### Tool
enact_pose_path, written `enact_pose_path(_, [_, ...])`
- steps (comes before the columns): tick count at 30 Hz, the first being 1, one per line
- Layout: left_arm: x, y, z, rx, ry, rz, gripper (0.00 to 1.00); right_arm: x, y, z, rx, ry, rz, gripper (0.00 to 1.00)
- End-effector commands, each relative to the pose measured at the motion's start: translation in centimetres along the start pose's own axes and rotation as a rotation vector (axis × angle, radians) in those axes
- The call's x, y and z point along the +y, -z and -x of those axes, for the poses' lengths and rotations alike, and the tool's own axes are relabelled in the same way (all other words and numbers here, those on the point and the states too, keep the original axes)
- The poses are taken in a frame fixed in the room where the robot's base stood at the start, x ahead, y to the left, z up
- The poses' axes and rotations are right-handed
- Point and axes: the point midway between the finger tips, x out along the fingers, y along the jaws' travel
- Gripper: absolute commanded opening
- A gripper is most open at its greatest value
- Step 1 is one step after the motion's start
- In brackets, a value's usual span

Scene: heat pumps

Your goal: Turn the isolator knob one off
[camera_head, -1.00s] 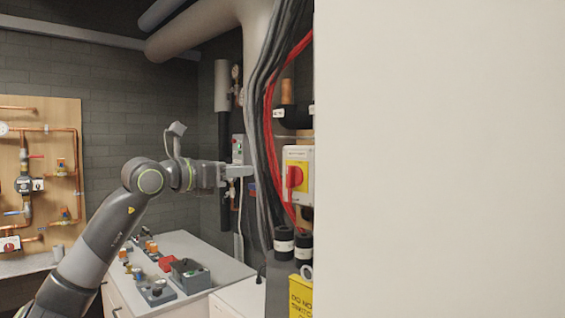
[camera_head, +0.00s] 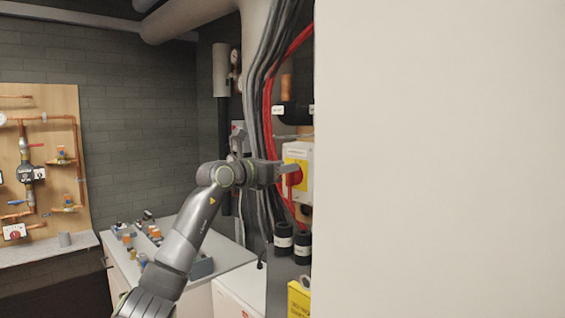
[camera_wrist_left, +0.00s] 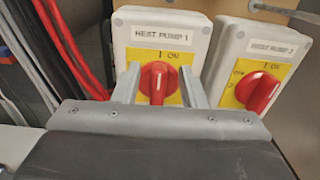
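The isolator labelled HEAT PUMP 1 is a white box with a yellow plate and a red knob (camera_wrist_left: 158,83) in the left wrist view. Its handle stands roughly upright, below the I ON mark. In the head view the red knob (camera_head: 295,178) is on the box at the edge of the pale panel, partly covered by my gripper. My left gripper (camera_head: 284,168) is at the knob. In the left wrist view its fingers (camera_wrist_left: 159,87) are open on either side of the knob, with gaps visible. My right gripper is not in view.
A second isolator (camera_wrist_left: 258,90), labelled HEAT PUMP 2, sits close on the right, its red knob tilted. Red and grey cables (camera_head: 262,130) run left of the box. A large pale panel (camera_head: 440,160) fills the right of the head view. A white bench (camera_head: 215,246) stands below.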

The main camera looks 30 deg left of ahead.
Motion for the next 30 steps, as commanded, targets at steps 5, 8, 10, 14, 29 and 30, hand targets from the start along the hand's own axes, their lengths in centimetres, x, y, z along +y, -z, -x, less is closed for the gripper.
enact_pose_path(5, [0.0, 0.04, -0.14, 0.0, 0.0, 0.0, 0.38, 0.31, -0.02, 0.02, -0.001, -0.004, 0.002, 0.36])
enact_pose_path(8, [0.01, 0.03, -0.12, 0.0, 0.0, 0.0, 0.38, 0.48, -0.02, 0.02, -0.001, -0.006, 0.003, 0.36])
enact_pose_path(10, [0.01, 0.02, -0.11, 0.0, 0.0, 0.0, 0.29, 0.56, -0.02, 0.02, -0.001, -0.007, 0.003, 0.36])
enact_pose_path(14, [0.01, 0.01, -0.1, 0.0, 0.0, 0.0, 0.12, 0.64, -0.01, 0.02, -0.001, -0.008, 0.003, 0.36])
enact_pose_path(29, [0.21, 0.0, -0.1, 0.0, -0.001, 0.058, 0.0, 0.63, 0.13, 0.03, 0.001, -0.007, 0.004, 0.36])
enact_pose_path(30, [0.26, 0.0, -0.1, 0.0, -0.001, 0.078, 0.0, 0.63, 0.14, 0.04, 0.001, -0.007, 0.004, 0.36])
